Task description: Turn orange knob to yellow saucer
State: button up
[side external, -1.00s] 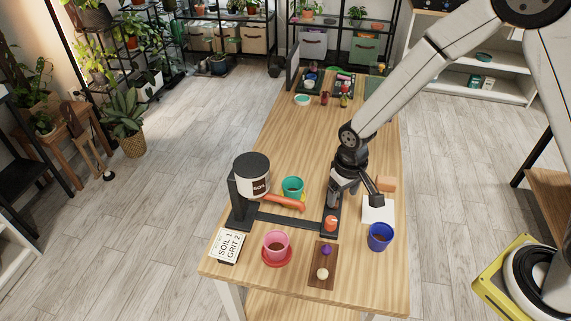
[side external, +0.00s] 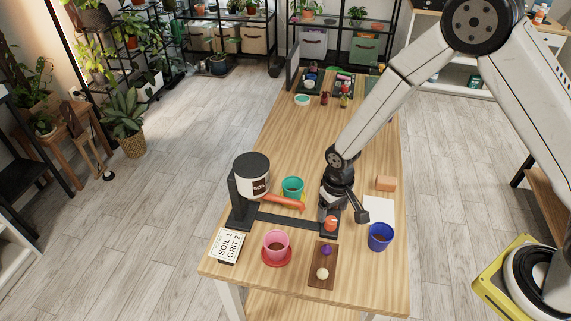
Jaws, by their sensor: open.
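The orange knob (side external: 331,224) stands on the right end of a black base bar (side external: 283,220). My gripper (side external: 329,212) is open, pointing down right at the knob; whether its fingers are around or just above it I cannot tell. At the bar's left end is a soil dispenser (side external: 252,178), a white-and-black drum with an orange spout (side external: 284,202). The spout points right, just in front of the teal pot (side external: 292,186). The yellow saucer (side external: 303,195) shows only as a thin rim under that pot, partly hidden by the spout.
A pink pot (side external: 276,242) stands on a red saucer (side external: 277,262) in front of the bar. A blue pot (side external: 380,236), white sheet (side external: 379,207) and orange block (side external: 386,183) are to the right. A brown tray (side external: 321,282) with two small balls and a sign (side external: 228,245) lie near the front.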

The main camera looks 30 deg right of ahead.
aim_at(331, 220)
jog(key=shift+f, duration=2.3)
grip_shut()
